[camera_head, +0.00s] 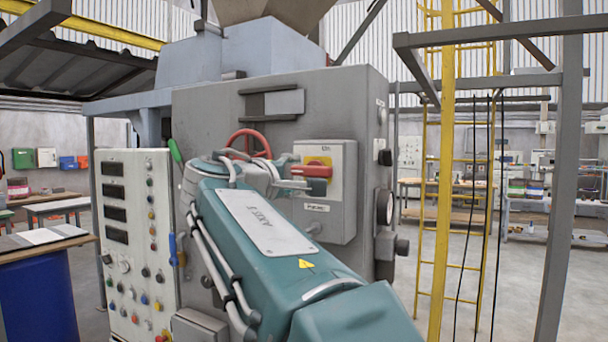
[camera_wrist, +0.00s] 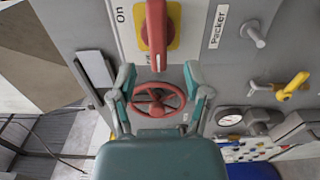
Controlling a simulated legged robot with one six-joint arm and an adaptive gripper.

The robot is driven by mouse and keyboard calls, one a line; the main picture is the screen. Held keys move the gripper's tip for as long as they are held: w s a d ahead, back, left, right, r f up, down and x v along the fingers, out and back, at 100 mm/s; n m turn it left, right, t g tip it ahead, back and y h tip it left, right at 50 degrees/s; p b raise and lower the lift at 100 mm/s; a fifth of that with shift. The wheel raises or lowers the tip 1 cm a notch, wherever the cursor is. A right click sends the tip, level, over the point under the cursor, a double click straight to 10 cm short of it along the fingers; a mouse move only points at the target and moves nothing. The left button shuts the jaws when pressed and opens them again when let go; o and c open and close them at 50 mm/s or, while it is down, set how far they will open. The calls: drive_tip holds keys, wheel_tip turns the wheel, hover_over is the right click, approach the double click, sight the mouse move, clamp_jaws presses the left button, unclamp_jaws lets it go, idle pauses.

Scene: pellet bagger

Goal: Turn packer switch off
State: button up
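The packer switch is a red handle on a yellow plate (camera_head: 325,163), set on a grey box (camera_head: 340,225) on the machine's front. The handle points left in the head view. In the wrist view the red handle (camera_wrist: 156,40) hangs down from its yellow plate, with "On" to the left and a "Packer" label (camera_wrist: 217,27) to the right. My gripper (camera_wrist: 159,72) is open, its two fingers apart on either side of the handle's free end. I see a gap on both sides and no contact. In the head view my arm partly hides the gripper.
A red handwheel (camera_head: 247,135) is on the machine behind my gripper; it also shows between the fingers in the wrist view (camera_wrist: 157,101). A control panel (camera_head: 128,255) with several buttons stands left. Gauges and knobs (camera_head: 384,206) line the machine's right side. A yellow ladder stands farther right.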

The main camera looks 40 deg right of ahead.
drive_tip(key=v, duration=0.6)
drive_tip(key=shift+a, duration=0.25)
drive_tip(key=s+a+f+m+y, duration=0.1)
drive_tip(key=s+a+f+y, duration=0.4)
drive_tip(key=f, duration=0.8)
drive_tip(key=s+a+f+m+g+y, duration=0.1)
drive_tip(key=s+a+f+y, duration=0.4)
drive_tip(key=f, duration=0.8)
drive_tip(key=s+a+f+m+y, duration=0.2)
drive_tip(key=s+a+f+y, duration=0.3)
drive_tip(key=f, duration=0.8)
drive_tip(key=shift+s+a+m+y, duration=0.35)
drive_tip(key=shift+a+m+y, duration=0.1)
drive_tip(key=shift+y, duration=0.35)
